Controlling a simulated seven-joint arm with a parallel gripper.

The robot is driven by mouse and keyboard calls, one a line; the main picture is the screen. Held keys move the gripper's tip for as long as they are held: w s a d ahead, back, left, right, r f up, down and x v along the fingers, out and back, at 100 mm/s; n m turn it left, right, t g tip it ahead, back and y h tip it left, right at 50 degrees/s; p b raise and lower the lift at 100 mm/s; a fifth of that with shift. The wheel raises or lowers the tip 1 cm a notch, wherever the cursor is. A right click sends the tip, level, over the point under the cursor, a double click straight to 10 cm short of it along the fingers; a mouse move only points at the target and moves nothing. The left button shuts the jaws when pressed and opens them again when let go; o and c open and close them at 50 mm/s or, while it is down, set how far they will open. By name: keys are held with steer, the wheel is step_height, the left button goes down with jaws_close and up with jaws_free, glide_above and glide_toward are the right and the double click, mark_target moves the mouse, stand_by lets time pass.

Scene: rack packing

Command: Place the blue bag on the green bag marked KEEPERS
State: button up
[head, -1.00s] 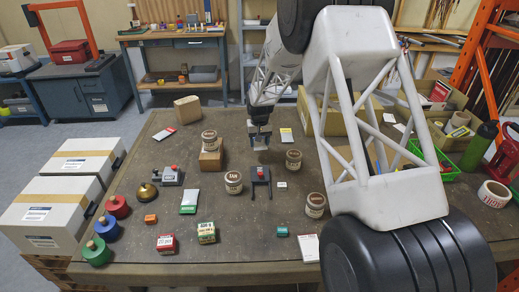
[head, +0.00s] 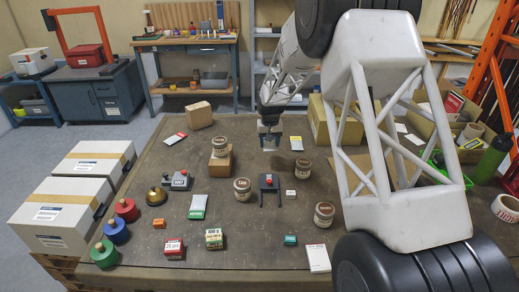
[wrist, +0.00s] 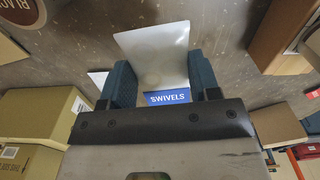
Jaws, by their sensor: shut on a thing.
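My gripper (head: 269,130) is shut on the blue bag (wrist: 166,97), a clear grey packet with a blue band reading SWIVELS. In the wrist view the bag lies between the two finger pads. In the head view the bag (head: 270,142) hangs below the fingers over the back middle of the table. The green bag (head: 198,206), a pale packet with a green band, lies flat on the table to the front left of my gripper. Its lettering is too small to read. It is apart from my gripper and nothing lies on it.
A jar on a wooden block (head: 219,168) and a jar (head: 242,189) stand between my gripper and the green bag. A grey device with a red knob (head: 176,180) sits left of the bag, a black stand (head: 269,183) to the right. Red (head: 176,138) and yellow (head: 296,143) packets lie farther back.

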steer(key=shift+a, duration=0.1)
steer(key=s+a, duration=0.4)
steer(key=s, duration=0.1)
steer(key=s+a, duration=0.4)
steer(key=s, duration=0.2)
steer(key=s+a, duration=0.4)
steer(key=s, duration=0.2)
steer(key=shift+s+f, duration=0.25)
steer(key=shift+f, duration=0.1)
steer(key=shift+m, duration=0.6)
steer(key=s+a, duration=0.1)
steer(key=s, duration=0.6)
steer(key=s+a+f, duration=0.1)
steer(key=s+a, duration=0.1)
steer(key=s, duration=0.4)
steer(key=s+a, duration=0.2)
steer(key=s, duration=0.5)
steer(key=shift+s+a+f, duration=0.15)
steer(key=shift+s+f, duration=0.15)
steer(key=shift+f, duration=0.1)
steer(key=shift+s+f, duration=0.1)
steer(key=shift+s, duration=0.6)
glide_above(198, 211)
steer(key=shift+f, duration=0.7)
